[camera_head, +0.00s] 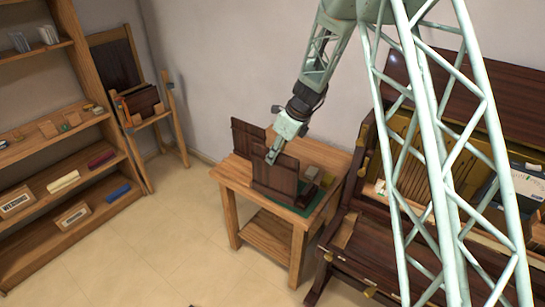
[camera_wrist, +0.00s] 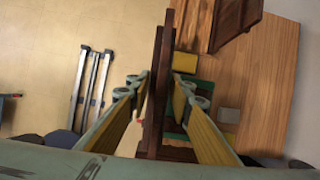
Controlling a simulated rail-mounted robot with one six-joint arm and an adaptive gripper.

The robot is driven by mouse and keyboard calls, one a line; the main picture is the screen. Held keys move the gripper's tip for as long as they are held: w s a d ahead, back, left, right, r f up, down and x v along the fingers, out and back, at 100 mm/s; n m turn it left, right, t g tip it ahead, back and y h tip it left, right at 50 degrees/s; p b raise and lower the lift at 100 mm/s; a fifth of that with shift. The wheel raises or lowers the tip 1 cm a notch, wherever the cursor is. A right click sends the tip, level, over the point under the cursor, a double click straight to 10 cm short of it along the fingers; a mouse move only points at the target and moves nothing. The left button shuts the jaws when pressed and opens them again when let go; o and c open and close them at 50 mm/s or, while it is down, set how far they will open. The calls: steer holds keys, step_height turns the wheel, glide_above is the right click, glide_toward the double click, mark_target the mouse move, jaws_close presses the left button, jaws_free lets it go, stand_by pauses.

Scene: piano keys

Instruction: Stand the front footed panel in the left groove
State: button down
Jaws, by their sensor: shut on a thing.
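The front footed panel (camera_head: 275,181) is a dark reddish-brown board, upright over the front of the small wooden table. My gripper (camera_head: 273,156) is shut on its top edge from above. In the wrist view the panel (camera_wrist: 155,85) is seen edge-on between the two fingers of my gripper (camera_wrist: 160,88). I cannot tell whether its lower edge touches the table. A second dark panel (camera_head: 247,137) stands upright behind it to the left; a dark panel also shows at the top of the wrist view (camera_wrist: 232,22). The left groove cannot be made out.
The wooden table (camera_head: 230,180) bears a green mat (camera_head: 318,205) and several small blocks (camera_head: 312,172) right of the held panel. A piano (camera_head: 350,240) stands close on the right. A wooden stand with dark boards (camera_head: 140,102) and shelves (camera_head: 75,150) are at left. Floor is clear between.

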steer(key=s+d+r+n+g+h, duration=0.1)
steer(key=s+d+r+n+g, duration=0.2)
steer(key=d+r+n, duration=0.65)
steer(key=s+d+r+n+g+h, duration=0.2)
steer(key=s+d+r+n+g, duration=0.3)
steer(key=d+n, duration=0.65)
step_height(320, 180, down, 12)
steer(key=w+t+b, duration=0.1)
steer(key=b, duration=1.1)
steer(key=shift+w+a, duration=0.15)
steer(key=shift+a, duration=0.25)
steer(key=shift+d, duration=0.1)
